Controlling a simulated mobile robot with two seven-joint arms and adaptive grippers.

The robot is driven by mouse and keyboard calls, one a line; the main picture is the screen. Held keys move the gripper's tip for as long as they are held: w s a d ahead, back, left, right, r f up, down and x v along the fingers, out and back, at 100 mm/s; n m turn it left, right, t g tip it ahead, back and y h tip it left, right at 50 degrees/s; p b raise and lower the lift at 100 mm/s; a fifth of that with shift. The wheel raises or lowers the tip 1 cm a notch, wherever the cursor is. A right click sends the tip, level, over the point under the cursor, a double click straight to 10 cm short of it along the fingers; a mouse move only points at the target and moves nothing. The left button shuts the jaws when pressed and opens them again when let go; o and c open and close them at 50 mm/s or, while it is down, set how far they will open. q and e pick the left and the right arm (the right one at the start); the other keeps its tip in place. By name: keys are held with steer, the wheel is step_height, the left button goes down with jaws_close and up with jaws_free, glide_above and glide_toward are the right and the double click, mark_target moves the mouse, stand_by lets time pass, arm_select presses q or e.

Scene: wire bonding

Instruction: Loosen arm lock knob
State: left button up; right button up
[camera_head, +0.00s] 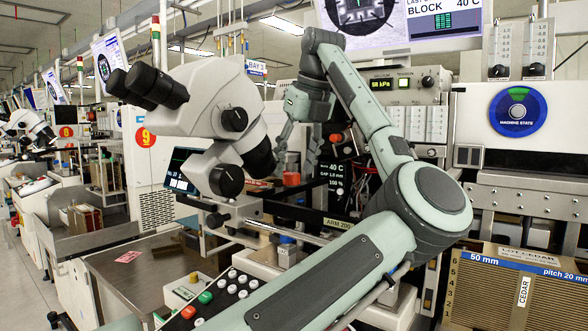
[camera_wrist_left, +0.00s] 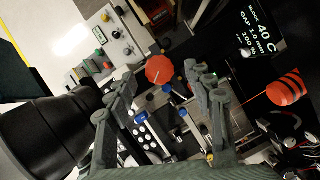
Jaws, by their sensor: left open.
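A red-orange round knob (camera_head: 291,179) stands on a post at the microscope's support arm, right of the microscope head (camera_head: 222,125). In the left wrist view the knob (camera_wrist_left: 159,69) has a pale pointer mark and lies between the ends of my fingers. My left gripper (camera_head: 294,168) points down over the knob, fingers apart, holding nothing. The left wrist view also shows the open gripper (camera_wrist_left: 163,80), with a finger on each side of the knob. I cannot tell whether either finger touches it. My right gripper is not in view.
A bar labelled ARM 200 (camera_head: 338,224) runs below the knob. A button panel (camera_head: 205,300) and a blue knob (camera_head: 287,240) sit lower. A cedar-labelled slotted box (camera_head: 515,295) stands at right.

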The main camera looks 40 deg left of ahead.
arm_select(q)
steer(key=v, duration=1)
steer(key=shift+d+r, duration=0.15)
steer(key=shift+s, duration=0.1)
